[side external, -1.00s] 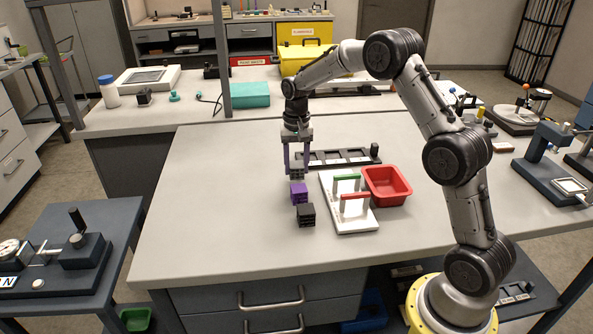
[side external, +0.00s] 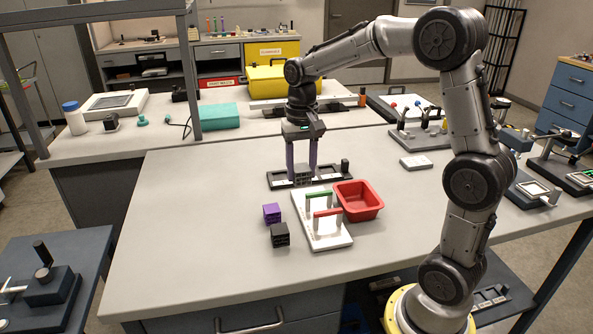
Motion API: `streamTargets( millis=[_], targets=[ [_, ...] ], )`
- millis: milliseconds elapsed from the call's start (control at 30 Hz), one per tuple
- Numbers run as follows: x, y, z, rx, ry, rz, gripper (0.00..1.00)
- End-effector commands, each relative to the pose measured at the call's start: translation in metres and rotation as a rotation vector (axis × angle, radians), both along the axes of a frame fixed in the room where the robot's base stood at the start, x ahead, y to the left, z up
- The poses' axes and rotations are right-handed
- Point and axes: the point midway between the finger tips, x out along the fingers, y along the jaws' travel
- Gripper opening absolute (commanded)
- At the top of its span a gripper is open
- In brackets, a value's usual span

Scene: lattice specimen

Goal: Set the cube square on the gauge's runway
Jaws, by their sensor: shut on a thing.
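My gripper (side external: 302,180) has purple fingers and points down. It is shut on a grey lattice cube (side external: 301,172), which shows only partly between the fingers. The gauge is a white board (side external: 336,239) with a green gate (side external: 319,196) at the far end and a red gate (side external: 327,213) nearer. My gripper is behind the green gate, in line with or in front of the dark slotted rack. I cannot tell the cube's height above the bench. A purple cube (side external: 271,213) and a black cube (side external: 280,235) sit on the bench left of the gauge.
The dark slotted rack (side external: 341,179) lies behind the gauge, with a short knob at its right end. A red bin (side external: 359,201) stands right of the gauge. The bench (side external: 200,230) is clear to the left.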

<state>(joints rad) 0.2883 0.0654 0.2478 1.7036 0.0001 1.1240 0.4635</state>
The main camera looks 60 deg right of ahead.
Motion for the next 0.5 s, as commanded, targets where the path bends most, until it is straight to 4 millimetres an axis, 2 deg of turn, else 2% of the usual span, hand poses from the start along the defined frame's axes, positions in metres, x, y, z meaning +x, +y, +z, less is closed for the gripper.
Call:
streamTargets(
  millis=[200, 333, 500],
  targets=[
    [0.029, -0.055, -0.024, 0.002, 0.005, 0.045, 0.0],
    [0.031, -0.086, -0.042, 0.001, 0.003, 0.014, 0.0],
    [0.026, -0.104, -0.057, 0.0, 0.001, -0.027, 0.0]
  ],
)
